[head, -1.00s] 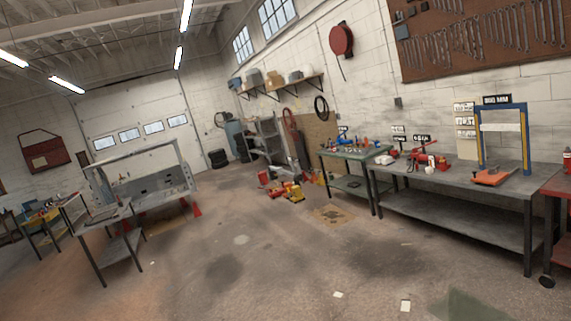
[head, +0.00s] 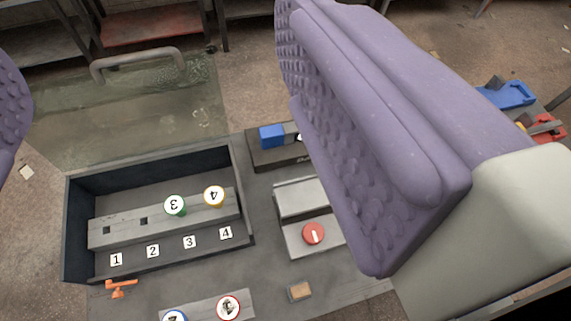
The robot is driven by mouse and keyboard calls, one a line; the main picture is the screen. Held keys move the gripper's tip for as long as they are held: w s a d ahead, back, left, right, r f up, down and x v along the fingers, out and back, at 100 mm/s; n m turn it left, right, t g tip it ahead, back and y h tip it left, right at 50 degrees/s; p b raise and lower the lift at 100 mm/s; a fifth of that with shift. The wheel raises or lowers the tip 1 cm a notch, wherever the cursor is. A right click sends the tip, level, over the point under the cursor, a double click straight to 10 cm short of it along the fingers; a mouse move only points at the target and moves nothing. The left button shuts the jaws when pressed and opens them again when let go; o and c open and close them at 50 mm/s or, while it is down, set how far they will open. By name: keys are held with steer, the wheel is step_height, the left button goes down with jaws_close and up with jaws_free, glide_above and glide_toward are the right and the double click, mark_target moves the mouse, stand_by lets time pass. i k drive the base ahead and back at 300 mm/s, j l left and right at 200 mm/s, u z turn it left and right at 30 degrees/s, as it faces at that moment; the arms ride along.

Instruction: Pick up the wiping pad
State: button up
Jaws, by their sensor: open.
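My gripper (head: 155,105) is open, with its purple studded fingers wide apart at the left edge and across the right half. Nothing is seen between their pads. No pad is marked by a readable name. A blue block with a grey end (head: 272,136) lies on a dark base (head: 282,160), beyond the grey box; its right side is partly hidden by the right finger. A small tan block (head: 300,291) lies on the grey bench (head: 265,270) near the bottom middle. I cannot tell which of these is the wiping pad. Neither is touched by a finger.
A dark open tray (head: 155,162) holds a grey numbered rack with green and yellow round pieces. A grey box (head: 302,199) with a red knob (head: 313,233) stands right of it. An orange piece (head: 121,288) lies at the lower left. More round pieces show at the bottom edge.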

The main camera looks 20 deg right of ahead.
mark_target(300, 291)
steer(key=k+l, duration=0.2)
steer(key=k, duration=0.25)
steer(key=k+l, duration=0.2)
steer(key=k, duration=0.25)
steer(key=k+l, duration=0.2)
steer(key=k, duration=0.2)
steer(key=i+l+u, duration=1.2)
steer(key=i+l, duration=0.05)
